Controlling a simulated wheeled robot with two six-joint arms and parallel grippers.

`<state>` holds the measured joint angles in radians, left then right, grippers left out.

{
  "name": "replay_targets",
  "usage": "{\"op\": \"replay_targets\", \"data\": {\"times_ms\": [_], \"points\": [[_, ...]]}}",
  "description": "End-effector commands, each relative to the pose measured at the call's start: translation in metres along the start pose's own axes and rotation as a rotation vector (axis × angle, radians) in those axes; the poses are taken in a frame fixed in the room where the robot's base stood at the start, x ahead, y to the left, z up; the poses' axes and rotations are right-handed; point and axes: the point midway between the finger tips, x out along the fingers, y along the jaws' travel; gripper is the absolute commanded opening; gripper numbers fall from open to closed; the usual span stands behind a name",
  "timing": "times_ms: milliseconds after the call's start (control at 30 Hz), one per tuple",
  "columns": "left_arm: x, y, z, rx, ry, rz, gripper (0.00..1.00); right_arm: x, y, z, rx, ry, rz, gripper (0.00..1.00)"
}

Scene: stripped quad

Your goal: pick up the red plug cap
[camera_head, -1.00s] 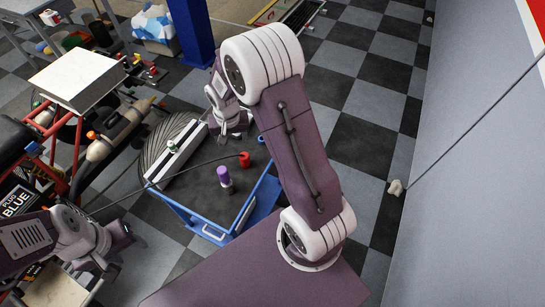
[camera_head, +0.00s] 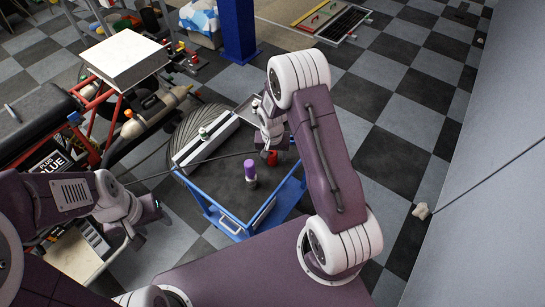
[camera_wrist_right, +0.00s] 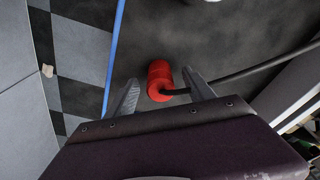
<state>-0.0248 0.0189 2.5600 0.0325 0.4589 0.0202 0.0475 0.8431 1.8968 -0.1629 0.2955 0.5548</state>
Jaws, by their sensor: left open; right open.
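The red plug cap (camera_head: 272,158) is on the dark top of the blue-edged cart, near its right edge, partly hidden by my right gripper. In the right wrist view the red plug cap (camera_wrist_right: 159,74) lies between the fingers, with a dark cable running from it to the right. My right gripper (camera_head: 275,138) is open, just above the cap; its fingers (camera_wrist_right: 160,88) are apart on both sides of it in the wrist view. Whether they touch it cannot be told. My left gripper (camera_head: 155,208) is open and empty at the left, away from the cart.
A purple-topped cylinder (camera_head: 250,170) stands on the cart left of the cap. The cart's blue rim (camera_head: 213,205) bounds the top. A black cable crosses the cart. A grey wall (camera_head: 480,200) is at the right.

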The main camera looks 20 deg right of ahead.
Motion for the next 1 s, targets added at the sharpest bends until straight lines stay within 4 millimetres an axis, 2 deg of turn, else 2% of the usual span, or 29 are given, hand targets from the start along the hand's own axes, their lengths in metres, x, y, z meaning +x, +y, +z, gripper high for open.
{"op": "replay_targets", "data": {"times_ms": [100,333,367,500,567,600,867,1000], "points": [[0.002,0.0,0.0,0.0,0.0,0.0,0.51,0.016,0.0,0.0,0.002,-0.001,0.0,0.62],[0.002,0.0,0.0,0.0,0.0,0.0,0.51,0.019,0.0,-0.001,0.001,0.001,-0.001,0.62],[0.002,0.0,0.0,0.0,0.0,0.0,0.51,0.019,0.0,-0.001,0.001,0.001,-0.001,0.59],[0.002,0.0,0.0,0.0,0.0,0.0,0.51,0.019,0.0,-0.001,0.001,0.001,-0.001,0.2],[0.002,0.0,0.0,0.0,0.0,0.0,0.51,0.019,0.0,-0.001,0.001,0.001,-0.001,0.04],[0.002,0.0,0.0,0.0,0.0,0.0,0.51,0.019,0.0,-0.001,0.001,0.001,-0.001,0.0],[0.001,0.0,0.0,0.0,0.0,0.0,0.51,0.016,0.0,-0.001,0.001,0.002,-0.001,0.0],[0.0,0.0,0.0,0.0,0.0,0.0,0.51,0.002,0.0,-0.003,0.001,0.004,-0.002,0.0]]}}
